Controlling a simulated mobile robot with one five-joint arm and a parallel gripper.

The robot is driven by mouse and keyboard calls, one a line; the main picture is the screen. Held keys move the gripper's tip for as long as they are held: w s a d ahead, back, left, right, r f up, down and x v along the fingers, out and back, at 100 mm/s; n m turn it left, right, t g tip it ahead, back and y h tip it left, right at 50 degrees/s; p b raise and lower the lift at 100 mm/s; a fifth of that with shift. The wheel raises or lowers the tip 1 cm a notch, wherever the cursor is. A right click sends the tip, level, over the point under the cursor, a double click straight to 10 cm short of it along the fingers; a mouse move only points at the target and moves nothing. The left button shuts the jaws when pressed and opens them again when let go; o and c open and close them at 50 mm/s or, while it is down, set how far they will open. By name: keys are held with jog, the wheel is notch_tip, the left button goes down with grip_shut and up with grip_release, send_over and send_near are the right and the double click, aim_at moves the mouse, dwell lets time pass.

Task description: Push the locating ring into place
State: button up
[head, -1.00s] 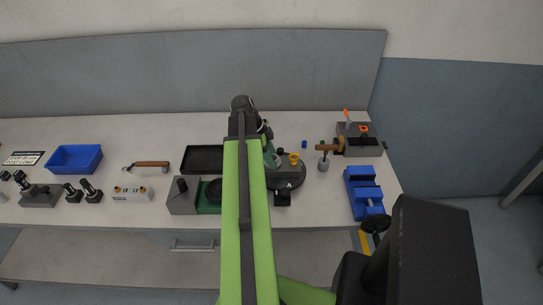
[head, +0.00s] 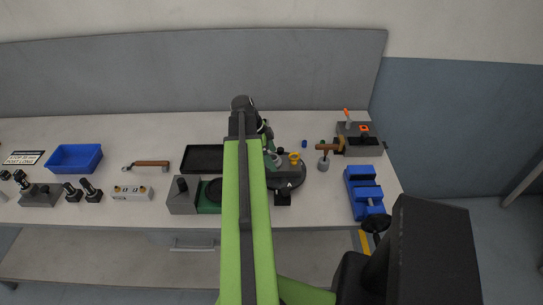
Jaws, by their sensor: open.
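A small yellow ring-like part (head: 294,157) sits at the round dark fixture (head: 293,176) right of my arm; whether it is the locating ring, or how deep it sits, is too small to tell. My gripper (head: 271,150) is at the end of my arm, close to the left side of the fixture. It is partly hidden behind my green arm link, and its fingertips and any contact are not clear. Nothing is visibly held.
A black tray (head: 203,158) and a grey-green machine (head: 183,197) stand left of my arm. A blue bin (head: 75,157) is far left.

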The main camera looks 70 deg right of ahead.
jog(key=shift+r, duration=0.1)
jog(key=shift+p+v, duration=2.3)
jog(key=shift+v, duration=0.1)
jog(key=p+v, duration=1.6)
jog(key=v, duration=0.1)
jog(key=shift+w+r, duration=0.2)
